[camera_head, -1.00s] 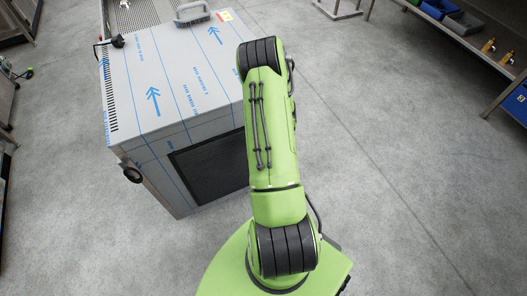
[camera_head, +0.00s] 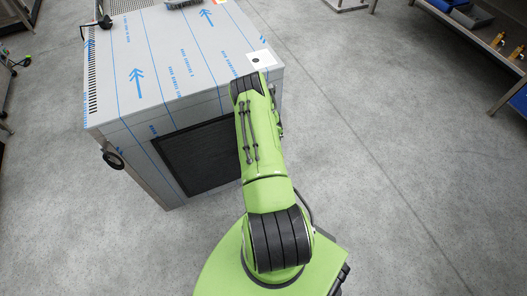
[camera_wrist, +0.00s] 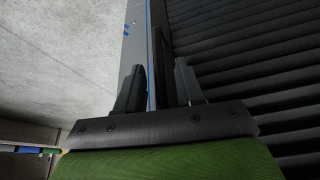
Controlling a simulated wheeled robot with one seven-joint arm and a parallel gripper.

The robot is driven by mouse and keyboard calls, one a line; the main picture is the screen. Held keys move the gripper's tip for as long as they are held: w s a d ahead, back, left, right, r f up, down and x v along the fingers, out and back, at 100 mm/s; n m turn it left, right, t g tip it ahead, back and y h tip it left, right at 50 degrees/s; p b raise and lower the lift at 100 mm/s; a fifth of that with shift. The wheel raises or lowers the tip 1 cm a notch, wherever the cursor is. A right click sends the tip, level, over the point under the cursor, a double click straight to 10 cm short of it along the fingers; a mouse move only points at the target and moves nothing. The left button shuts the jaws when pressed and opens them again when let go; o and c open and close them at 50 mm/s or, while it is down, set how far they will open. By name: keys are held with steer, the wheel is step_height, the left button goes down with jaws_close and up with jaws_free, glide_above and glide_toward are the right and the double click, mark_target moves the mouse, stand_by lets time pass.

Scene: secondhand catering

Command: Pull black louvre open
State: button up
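The black louvre (camera_head: 203,152) is a dark slatted panel set in the front face of a steel cabinet (camera_head: 160,60); my arm covers its right part in the head view. In the wrist view the louvre (camera_wrist: 245,50) fills the right side, its edge beside a steel frame strip with a blue line (camera_wrist: 149,50). My gripper (camera_wrist: 160,85) has its two fingers apart, pointing at the louvre's edge, with nothing seen between them but the edge behind. I cannot tell whether the fingers touch it. The gripper is hidden in the head view.
A round black knob (camera_head: 113,160) sticks out at the cabinet's left side. A grey brush-like item (camera_head: 183,3) lies on top. A shelf table (camera_head: 480,40) with bins stands at the far right. The concrete floor (camera_head: 400,190) right of me is clear.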

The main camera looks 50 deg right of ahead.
steer(key=shift+w+d+f, duration=0.1)
steer(key=shift+f, duration=0.2)
steer(key=shift+c, duration=0.3)
jaws_close()
